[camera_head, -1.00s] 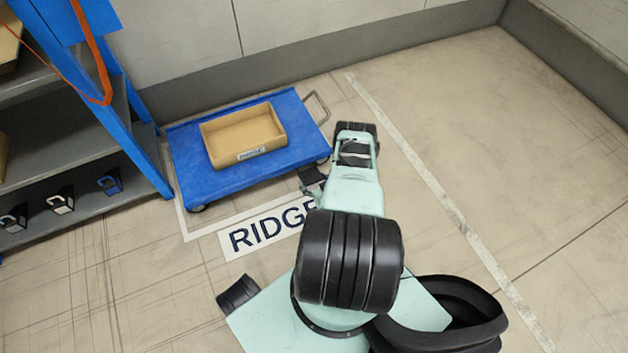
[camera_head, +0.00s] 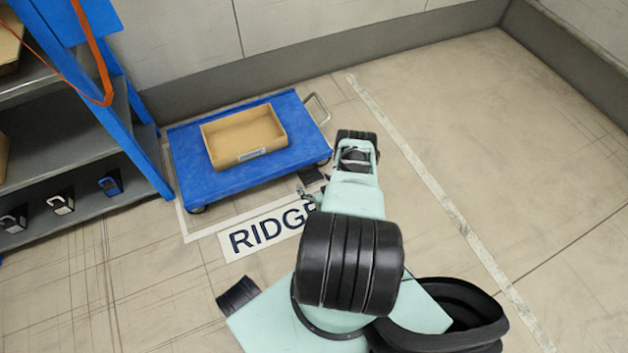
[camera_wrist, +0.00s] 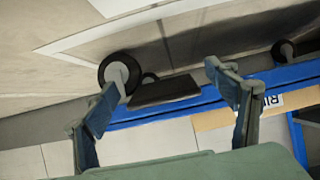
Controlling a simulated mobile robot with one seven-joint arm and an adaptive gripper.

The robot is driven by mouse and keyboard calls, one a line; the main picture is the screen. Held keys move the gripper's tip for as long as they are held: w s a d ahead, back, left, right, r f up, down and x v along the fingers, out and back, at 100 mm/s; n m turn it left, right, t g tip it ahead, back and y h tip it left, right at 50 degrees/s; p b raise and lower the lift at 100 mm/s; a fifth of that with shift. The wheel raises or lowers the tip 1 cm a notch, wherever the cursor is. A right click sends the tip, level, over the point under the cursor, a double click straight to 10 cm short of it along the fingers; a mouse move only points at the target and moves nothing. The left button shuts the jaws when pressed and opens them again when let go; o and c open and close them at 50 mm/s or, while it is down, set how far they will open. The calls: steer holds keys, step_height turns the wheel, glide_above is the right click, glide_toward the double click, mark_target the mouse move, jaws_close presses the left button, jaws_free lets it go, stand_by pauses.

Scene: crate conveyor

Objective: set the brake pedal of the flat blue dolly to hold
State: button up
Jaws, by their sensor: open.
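The flat blue dolly (camera_head: 225,179) stands on the floor by the back wall, carrying an open tan crate (camera_head: 270,148). Its dark brake pedal (camera_head: 311,174) sticks out at the near right corner beside a wheel. In the wrist view the pedal (camera_wrist: 166,92) is a dark flat plate between a black wheel (camera_wrist: 119,73) and the blue deck edge. I cannot tell whether the pedal is up or down. My gripper (camera_wrist: 161,79) is open and empty, its fingers on either side of the pedal in that view. In the head view my arm partly hides the gripper; contact is not clear.
A blue shelf rack (camera_head: 140,135) with small padlock-like items stands left of the dolly. A floor label (camera_head: 265,232) reading "RIDG…" lies in front, partly hidden by my arm. A grey handle (camera_head: 319,108) is at the dolly's right end. Floor to the right is clear.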

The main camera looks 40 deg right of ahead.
mark_target(314, 180)
steer(key=shift+r, duration=5)
